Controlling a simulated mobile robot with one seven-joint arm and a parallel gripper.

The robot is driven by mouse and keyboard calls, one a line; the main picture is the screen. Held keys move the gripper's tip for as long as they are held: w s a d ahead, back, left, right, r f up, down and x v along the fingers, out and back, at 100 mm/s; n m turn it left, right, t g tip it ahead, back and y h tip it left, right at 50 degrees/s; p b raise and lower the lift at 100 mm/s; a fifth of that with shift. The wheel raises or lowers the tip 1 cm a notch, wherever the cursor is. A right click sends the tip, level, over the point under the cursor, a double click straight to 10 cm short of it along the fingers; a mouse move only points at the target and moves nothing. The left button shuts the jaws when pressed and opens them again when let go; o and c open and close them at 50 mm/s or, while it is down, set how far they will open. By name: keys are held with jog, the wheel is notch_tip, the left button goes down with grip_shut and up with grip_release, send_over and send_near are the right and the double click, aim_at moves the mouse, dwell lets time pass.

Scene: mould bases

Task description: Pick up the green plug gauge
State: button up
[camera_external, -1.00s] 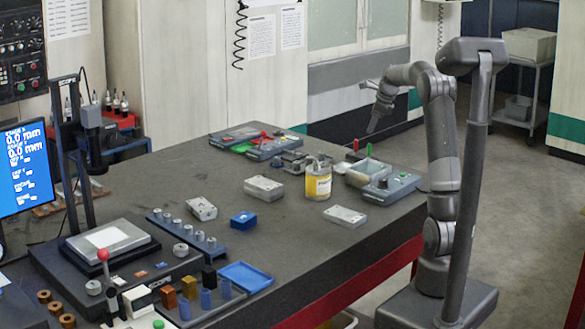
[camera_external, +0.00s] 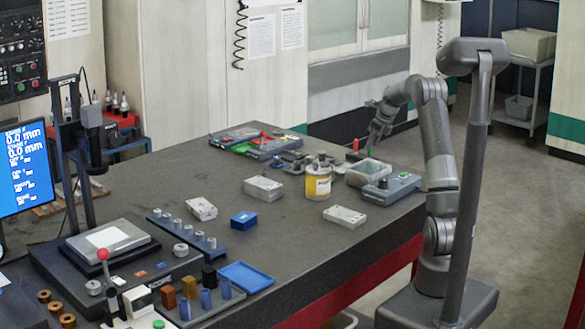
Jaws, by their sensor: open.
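A slim green upright piece, which looks like the green plug gauge (camera_external: 369,152), stands at a translucent bin (camera_external: 357,179) near the table's far right corner.
A red-topped upright piece (camera_external: 355,146) stands just left of the gripper. A grey control box (camera_external: 391,187) is in front of the bin, and a yellow-labelled can (camera_external: 318,183) is to its left.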

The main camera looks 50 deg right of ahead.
aim_at(369, 155)
jog(key=x, duration=0.3)
jog(key=shift+w+f, duration=0.1)
grip_shut()
